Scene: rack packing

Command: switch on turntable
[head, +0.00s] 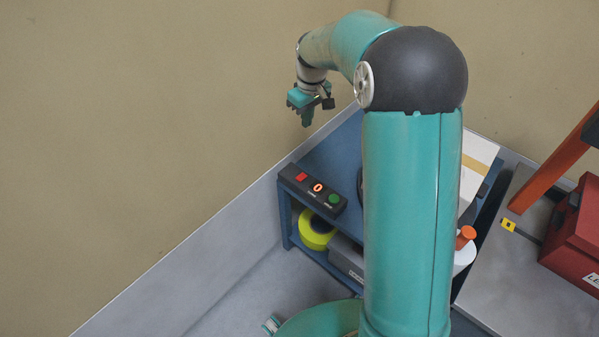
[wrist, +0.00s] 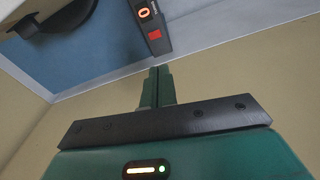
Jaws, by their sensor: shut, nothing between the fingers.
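A dark control box (head: 312,190) sits on the left front edge of the blue bench. It has a red button (head: 301,177), a lit orange display reading 0 (head: 318,187) and a green button (head: 334,199). The wrist view shows the red button (wrist: 154,34) and the display (wrist: 145,13); the green button is out of that view. My gripper (head: 307,120) is shut and empty, in the air above and behind the box, near the wall. Its closed fingers (wrist: 158,72) point toward the box's red-button end, apart from it. A dark round edge (head: 360,185), possibly the turntable, is mostly hidden behind my arm.
The blue bench (head: 335,150) has a lower shelf with a yellow roll (head: 316,230) and a grey box (head: 347,258). A white carton (head: 476,172) stands on the right. A red case (head: 580,235) sits on a grey surface farther right.

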